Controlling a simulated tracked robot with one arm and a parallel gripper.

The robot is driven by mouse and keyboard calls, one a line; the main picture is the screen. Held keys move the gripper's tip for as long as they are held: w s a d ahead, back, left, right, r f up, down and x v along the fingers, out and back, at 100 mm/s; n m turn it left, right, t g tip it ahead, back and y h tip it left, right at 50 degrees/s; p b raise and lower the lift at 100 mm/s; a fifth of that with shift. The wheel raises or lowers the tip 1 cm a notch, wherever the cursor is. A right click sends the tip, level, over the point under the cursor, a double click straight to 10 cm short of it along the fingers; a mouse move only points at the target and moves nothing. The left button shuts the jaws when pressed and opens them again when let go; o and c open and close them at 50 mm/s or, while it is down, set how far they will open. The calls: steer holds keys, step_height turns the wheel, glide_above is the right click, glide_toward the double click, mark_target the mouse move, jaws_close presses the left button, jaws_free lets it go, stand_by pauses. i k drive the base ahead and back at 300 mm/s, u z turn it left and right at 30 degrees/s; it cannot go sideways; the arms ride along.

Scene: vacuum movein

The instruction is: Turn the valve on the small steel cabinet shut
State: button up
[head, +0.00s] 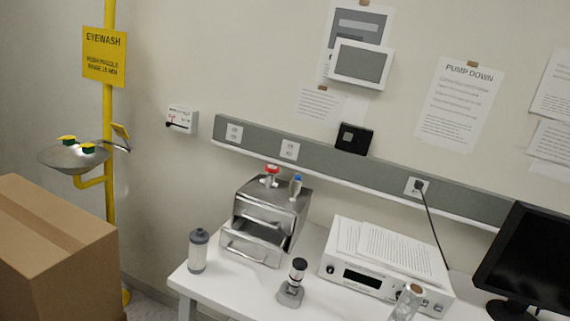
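The small steel cabinet (292,220) stands on the white table in the head view, near the table's left end. It has two drawers with bar handles on its front; the lower drawer (248,247) appears to sit farther forward. On its top is a valve with a red handle (272,169). Beside it on the right is a fitting with a blue top (297,182). The valve is small here and I cannot tell whether it is open or shut. My gripper is not in view.
On the white table (225,285) stand a grey-capped canister (198,251), a small stand with a dark-topped cylinder (292,280), a white instrument (375,275) bearing papers, a clear bottle (405,303) and a monitor (530,260). A cardboard box (60,255) and an eyewash (75,156) are left.

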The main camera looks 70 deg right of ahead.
mark_target(272, 169)
steer(key=z, duration=0.45)
steer(key=i, duration=1.2)
steer(key=z, duration=1.25)
steer(key=i, duration=0.7)
steer(key=z, duration=0.35)
steer(key=k, duration=0.85)
steer(key=z, duration=0.15)
steer(key=i, duration=0.85)
steer(key=u, duration=0.1)
